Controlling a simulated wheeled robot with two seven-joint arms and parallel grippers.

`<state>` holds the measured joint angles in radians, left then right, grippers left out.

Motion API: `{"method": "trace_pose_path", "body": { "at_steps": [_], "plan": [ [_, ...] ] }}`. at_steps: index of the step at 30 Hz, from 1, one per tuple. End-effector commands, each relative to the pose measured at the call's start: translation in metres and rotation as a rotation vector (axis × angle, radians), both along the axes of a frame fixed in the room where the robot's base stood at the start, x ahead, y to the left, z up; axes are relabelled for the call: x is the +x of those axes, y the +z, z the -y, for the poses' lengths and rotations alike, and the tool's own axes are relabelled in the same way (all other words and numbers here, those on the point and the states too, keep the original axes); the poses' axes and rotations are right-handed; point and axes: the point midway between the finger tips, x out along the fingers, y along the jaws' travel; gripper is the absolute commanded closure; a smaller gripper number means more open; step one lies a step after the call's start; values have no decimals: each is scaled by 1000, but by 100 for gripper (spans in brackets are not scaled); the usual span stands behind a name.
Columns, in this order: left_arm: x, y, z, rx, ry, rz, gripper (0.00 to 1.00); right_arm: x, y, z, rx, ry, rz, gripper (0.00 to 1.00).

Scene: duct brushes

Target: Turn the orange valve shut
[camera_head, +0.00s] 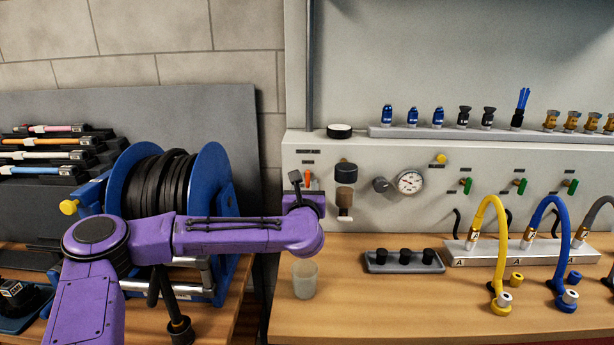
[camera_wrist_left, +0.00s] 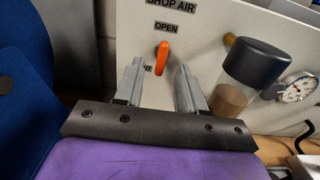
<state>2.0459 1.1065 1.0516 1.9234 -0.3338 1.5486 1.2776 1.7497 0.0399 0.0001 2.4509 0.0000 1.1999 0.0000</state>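The orange valve (camera_head: 307,179) is a small lever on the grey panel, under a dark label. In the left wrist view the lever (camera_wrist_left: 162,58) stands nearly upright, just below the word OPEN; a second label to its lower left is partly hidden by a finger. My left gripper (camera_head: 296,180) is at the panel in front of the valve. In the left wrist view its two grey fingers (camera_wrist_left: 159,76) are apart, with the lever showing between their tips. I cannot tell whether either finger touches it. My right gripper is not in view.
A dark-capped filter bowl (camera_head: 346,174) is close right of the valve, then a gauge (camera_head: 410,182). A blue hose reel (camera_head: 217,160) stands left. A clear cup (camera_head: 305,279) is on the bench below. Yellow and blue hoses (camera_head: 502,240) stand at right.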

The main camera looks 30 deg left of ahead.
Motion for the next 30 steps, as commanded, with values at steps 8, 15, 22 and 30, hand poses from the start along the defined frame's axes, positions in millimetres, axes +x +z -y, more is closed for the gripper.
{"method": "trace_pose_path", "body": {
  "at_steps": [8,15,22,30],
  "plan": [
    [40,1,-25,2,1,-2,61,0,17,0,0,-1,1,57],
    [43,-1,-29,2,2,-2,61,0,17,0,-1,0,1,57],
    [43,-1,-29,2,2,-2,100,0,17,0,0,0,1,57],
    [43,-1,-29,11,2,-8,100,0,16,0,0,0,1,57]
  ]
}}
